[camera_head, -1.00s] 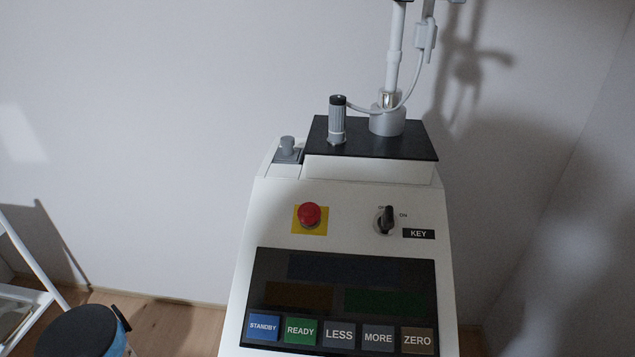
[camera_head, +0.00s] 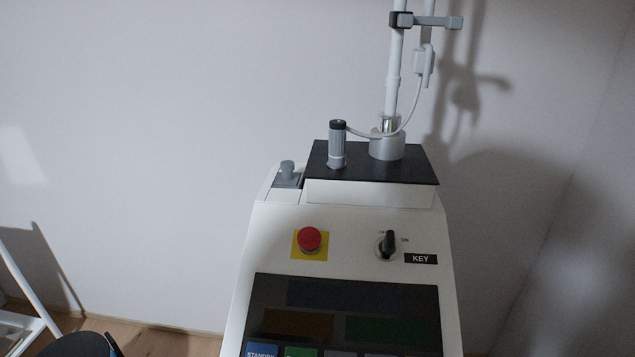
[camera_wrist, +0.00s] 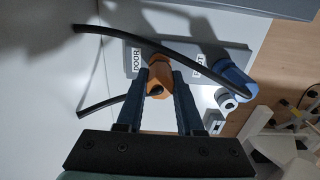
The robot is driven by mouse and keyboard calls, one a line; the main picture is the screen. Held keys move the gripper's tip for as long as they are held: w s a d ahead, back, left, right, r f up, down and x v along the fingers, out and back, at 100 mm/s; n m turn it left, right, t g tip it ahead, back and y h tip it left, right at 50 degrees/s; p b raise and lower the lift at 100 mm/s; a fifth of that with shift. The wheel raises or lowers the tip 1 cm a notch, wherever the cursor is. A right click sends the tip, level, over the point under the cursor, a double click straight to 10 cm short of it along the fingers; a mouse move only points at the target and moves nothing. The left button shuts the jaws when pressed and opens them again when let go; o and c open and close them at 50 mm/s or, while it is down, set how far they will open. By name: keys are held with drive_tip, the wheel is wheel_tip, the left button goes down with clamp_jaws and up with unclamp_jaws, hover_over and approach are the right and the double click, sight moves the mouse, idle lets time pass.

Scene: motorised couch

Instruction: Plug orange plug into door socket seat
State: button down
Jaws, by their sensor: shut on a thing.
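In the wrist view, my gripper (camera_wrist: 162,80) is shut on the orange plug (camera_wrist: 159,70), which sits between its two blue-grey fingers. The plug is at a grey socket panel (camera_wrist: 174,29), beside a white label reading DOOR (camera_wrist: 137,60). The plug covers the door socket, so I cannot tell whether it is seated or just in front. A black cable (camera_wrist: 135,36) loops over the panel and past the fingers. The head view does not show my gripper or the plug.
A blue connector (camera_wrist: 232,76) stands to the right on the same panel, by a second label (camera_wrist: 199,65). White and grey parts lie below it. The head view shows a white console with a red button (camera_head: 310,239), a key switch (camera_head: 387,244) and a pole (camera_head: 394,75).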

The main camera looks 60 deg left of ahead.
drive_tip(key=shift+f, duration=0.25)
drive_tip(key=shift+c, duration=2.3)
unclamp_jaws()
wheel_tip(320, 180, up, 13)
drive_tip(key=p, duration=0.2)
drive_tip(key=shift+s+d+f, duration=0.1)
